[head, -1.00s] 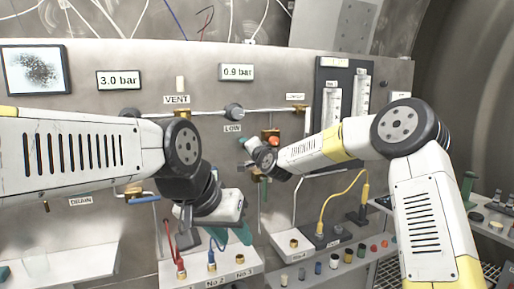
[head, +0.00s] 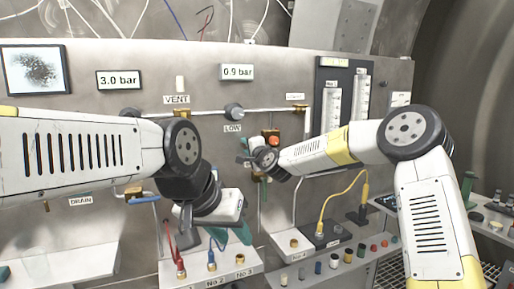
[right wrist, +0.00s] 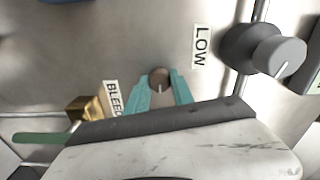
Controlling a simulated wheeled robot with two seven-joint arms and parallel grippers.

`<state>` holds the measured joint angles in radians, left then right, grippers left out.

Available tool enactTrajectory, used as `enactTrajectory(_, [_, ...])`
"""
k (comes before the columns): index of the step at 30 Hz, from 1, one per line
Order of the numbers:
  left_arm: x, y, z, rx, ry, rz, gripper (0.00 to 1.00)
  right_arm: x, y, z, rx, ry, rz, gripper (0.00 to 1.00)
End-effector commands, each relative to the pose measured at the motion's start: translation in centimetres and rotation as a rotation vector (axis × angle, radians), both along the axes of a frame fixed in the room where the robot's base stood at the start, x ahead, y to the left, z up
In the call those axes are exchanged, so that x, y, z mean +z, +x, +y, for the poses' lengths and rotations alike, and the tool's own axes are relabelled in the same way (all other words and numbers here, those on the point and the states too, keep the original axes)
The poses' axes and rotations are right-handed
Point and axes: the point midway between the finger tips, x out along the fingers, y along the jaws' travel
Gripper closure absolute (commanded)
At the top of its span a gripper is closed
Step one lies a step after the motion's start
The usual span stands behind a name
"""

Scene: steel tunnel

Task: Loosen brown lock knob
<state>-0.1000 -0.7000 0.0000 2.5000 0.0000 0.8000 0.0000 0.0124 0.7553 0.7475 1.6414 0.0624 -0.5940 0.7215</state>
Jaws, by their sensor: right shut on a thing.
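The brown lock knob (right wrist: 159,78) is small and round, with a light line on its face, in the right wrist view. My right gripper (right wrist: 160,90) has its teal fingers on either side of the knob and is shut on it. In the head view the right gripper (head: 243,152) is at the panel below the LOW knob, and I cannot make out the brown knob there. My left gripper (head: 232,236) hangs lower, above the shelf with the coloured cables. Its fingers are partly hidden, so I cannot tell whether it is open.
The large grey LOW knob (right wrist: 275,52) is close to the right gripper. A brass valve (right wrist: 88,107) with a green handle (right wrist: 40,138) is beside it. An orange-red knob (head: 272,136) is near the right wrist. A yellow cable (head: 341,197) loops below the right arm.

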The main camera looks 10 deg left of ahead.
Motion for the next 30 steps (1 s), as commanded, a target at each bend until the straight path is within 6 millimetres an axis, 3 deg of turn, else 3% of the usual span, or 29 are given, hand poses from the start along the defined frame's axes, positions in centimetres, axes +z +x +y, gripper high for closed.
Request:
enactTrajectory(4, [0.0, 0.0, 0.0, 0.000, 0.000, 0.000, 0.64, -0.2, 0.0, 0.0, 0.000, -0.001, 0.005, 1.00])
enactTrajectory(5, [0.0, 0.0, 0.0, 0.000, 0.000, 0.000, 0.64, -0.2, 0.0, 0.0, 0.000, -0.001, 0.004, 0.66])
enactTrajectory(7, [0.0, 0.0, 0.0, 0.000, 0.000, 0.000, 0.64, -0.2, 0.0, 0.0, 0.000, -0.001, 0.003, 0.52])
enactTrajectory(8, [0.0, 0.0, 0.0, 0.000, 0.000, 0.000, 0.64, -0.2, 0.0, 0.0, 0.000, -0.001, 0.003, 0.50])
enactTrajectory(20, [0.0, 0.0, 0.0, 0.000, 0.000, 0.000, 0.64, 0.0, -0.6, -0.5, 0.000, -0.001, 0.000, 0.50])
enactTrajectory(30, [0.0, 0.0, 0.0, 0.000, 0.000, 0.000, 0.64, -0.1, -5.1, -3.6, -0.002, -0.003, 0.001, 0.50])
